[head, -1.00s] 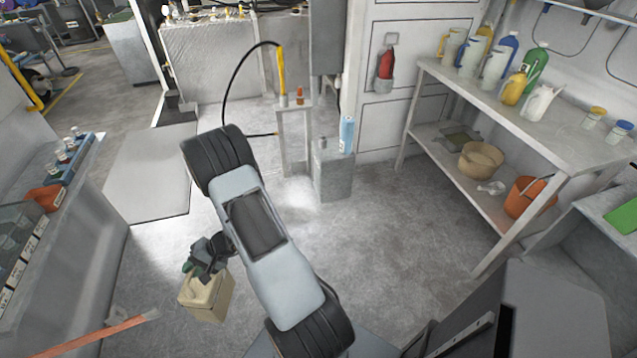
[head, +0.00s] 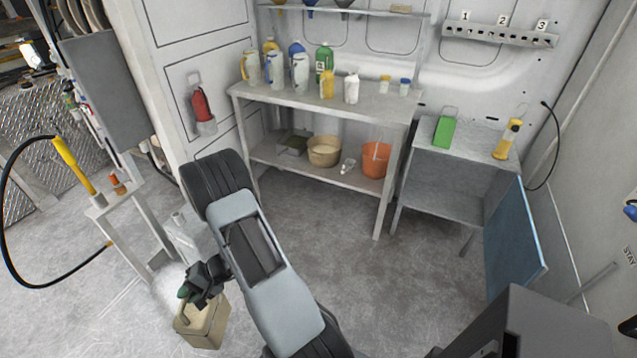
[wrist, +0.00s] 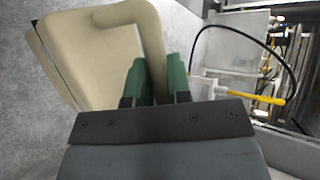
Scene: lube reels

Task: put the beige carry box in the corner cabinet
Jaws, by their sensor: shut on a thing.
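The beige carry box (head: 203,322) hangs from my gripper (head: 187,293) at the lower left of the head view, in front of the floor. In the wrist view the box (wrist: 95,55) fills the upper left, and the green fingertips of my gripper (wrist: 158,80) are shut on its handle. The corner cabinet (head: 445,190) stands at the right of the head view, against the back wall. Its blue door (head: 515,245) is swung open at its right side. A green box (head: 445,130) and a yellow lamp-like thing (head: 508,138) stand on its top. Part of its inside shows.
A bench (head: 310,104) with several jugs and bottles stands left of the cabinet. Its lower shelf holds a tan tub (head: 324,152) and an orange bucket (head: 376,160). A stand with a yellow-handled hose (head: 75,165) is at the left. The floor (head: 400,275) before the cabinet is clear.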

